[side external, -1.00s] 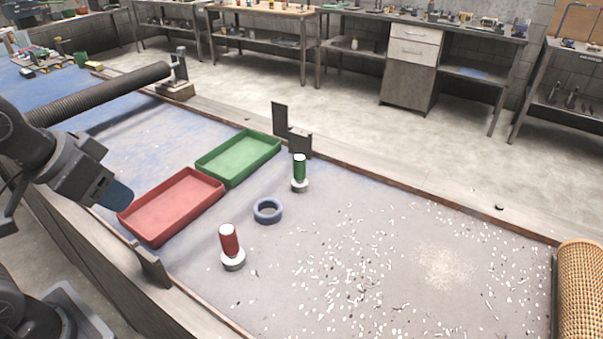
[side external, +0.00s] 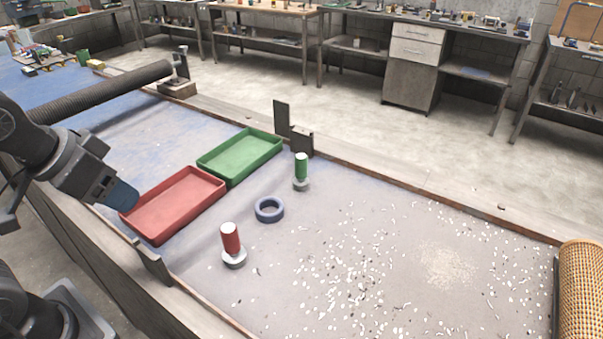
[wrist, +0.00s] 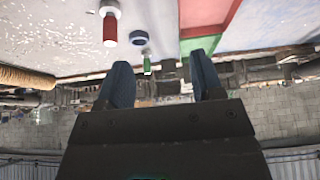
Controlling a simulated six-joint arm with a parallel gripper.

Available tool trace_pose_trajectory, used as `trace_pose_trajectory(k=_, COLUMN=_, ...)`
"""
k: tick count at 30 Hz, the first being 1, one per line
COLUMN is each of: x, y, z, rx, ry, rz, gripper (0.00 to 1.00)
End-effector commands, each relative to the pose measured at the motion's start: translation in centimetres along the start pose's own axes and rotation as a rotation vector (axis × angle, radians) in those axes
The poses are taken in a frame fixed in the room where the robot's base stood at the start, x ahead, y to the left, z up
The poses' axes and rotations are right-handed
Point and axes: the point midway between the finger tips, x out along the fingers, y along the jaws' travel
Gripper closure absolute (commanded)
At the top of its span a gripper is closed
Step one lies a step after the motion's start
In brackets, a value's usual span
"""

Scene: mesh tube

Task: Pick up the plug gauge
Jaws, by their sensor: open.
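Two upright gauge-like pieces stand on the grey table, each a coloured cylinder on a pale round base. The red one (side external: 231,239) is nearer the front, and the green one (side external: 301,167) is farther back; I cannot tell which is the plug gauge. The red piece (wrist: 110,29) and the green piece (wrist: 147,63) also show in the wrist view. My gripper (side external: 122,195) is at the left, by the near end of the red tray, away from both pieces. Its blue fingers (wrist: 164,78) are apart with nothing between them.
A red tray (side external: 160,232) and a green tray (side external: 215,177) lie between my gripper and the pieces. A blue ring (side external: 258,216) lies between the two pieces. Dark upright brackets stand at the table's edges. Pale scraps litter the right; a woven mesh roll (side external: 581,295) is at far right.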

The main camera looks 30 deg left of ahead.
Motion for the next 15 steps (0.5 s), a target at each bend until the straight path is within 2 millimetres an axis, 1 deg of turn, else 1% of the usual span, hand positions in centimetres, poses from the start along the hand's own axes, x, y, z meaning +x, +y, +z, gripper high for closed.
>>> trace_pose_trajectory(k=2, x=-0.2, y=0.1, z=-0.8, rx=0.004, ry=-0.006, rz=0.002, gripper=0.39)
trace_pose_trajectory(k=5, x=-0.5, y=0.3, z=-3.0, rx=0.014, ry=-0.029, rz=0.007, gripper=0.39)
trace_pose_trajectory(k=8, x=-0.8, y=0.8, z=-6.6, rx=0.030, ry=-0.063, rz=0.014, gripper=0.39)
trace_pose_trajectory(k=10, x=-0.6, y=1.3, z=-9.4, rx=0.044, ry=-0.092, rz=0.020, gripper=0.39)
trace_pose_trajectory(k=13, x=0.1, y=2.1, z=-13.3, rx=0.063, ry=-0.132, rz=0.027, gripper=0.39)
trace_pose_trajectory(k=15, x=1.0, y=2.8, z=-15.9, rx=0.077, ry=-0.159, rz=0.032, gripper=0.39)
